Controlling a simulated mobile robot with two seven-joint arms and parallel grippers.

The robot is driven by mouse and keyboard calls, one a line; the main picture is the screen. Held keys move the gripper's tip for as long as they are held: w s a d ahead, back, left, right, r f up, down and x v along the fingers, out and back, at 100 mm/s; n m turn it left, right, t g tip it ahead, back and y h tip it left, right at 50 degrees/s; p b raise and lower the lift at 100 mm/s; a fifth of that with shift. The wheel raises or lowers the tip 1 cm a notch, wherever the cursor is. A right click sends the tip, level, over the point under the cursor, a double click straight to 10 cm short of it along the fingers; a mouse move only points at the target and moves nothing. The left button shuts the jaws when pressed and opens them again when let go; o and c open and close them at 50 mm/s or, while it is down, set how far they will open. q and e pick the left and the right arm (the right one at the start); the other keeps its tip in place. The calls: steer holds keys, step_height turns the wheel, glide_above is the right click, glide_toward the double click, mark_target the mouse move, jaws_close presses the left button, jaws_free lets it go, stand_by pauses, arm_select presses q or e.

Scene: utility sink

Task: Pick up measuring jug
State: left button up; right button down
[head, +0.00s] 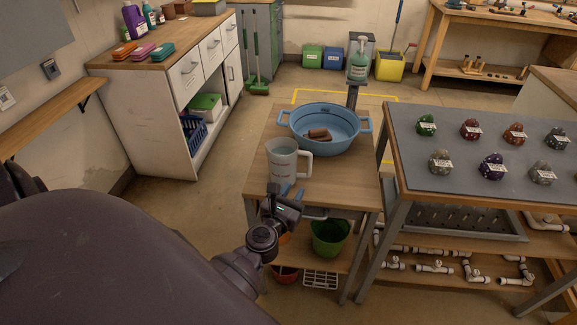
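The measuring jug (281,166) is a translucent pale, greyish-white jug. It stands upright on the wooden table, with its handle (304,165) on the right side. My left gripper (290,190) is just in front of the jug, at the near part of the table. From this angle I cannot tell whether the fingertips touch the jug. My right gripper is not in view.
A blue basin (345,125) with brown pieces in it stands right behind the jug. A grey-topped table (460,195) with several labelled rocks adjoins on the right. A green bucket (330,238) is on the lower shelf.

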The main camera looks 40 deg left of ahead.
mark_target(309, 163)
arm_select(q)
steer(key=shift+n, duration=0.7)
steer(key=x, duration=0.6)
steer(key=shift+w+a, duration=0.1)
steer(key=shift+a, duration=0.1)
steer(key=shift+w+a, duration=0.1)
steer(key=shift+w, duration=0.25)
steer(key=x, duration=0.3)
steer(key=shift+w+f, duration=0.1)
steer(key=shift+w, duration=0.1)
steer(key=shift+w+a, duration=0.15)
steer(key=shift+w, duration=0.25)
jaws_close()
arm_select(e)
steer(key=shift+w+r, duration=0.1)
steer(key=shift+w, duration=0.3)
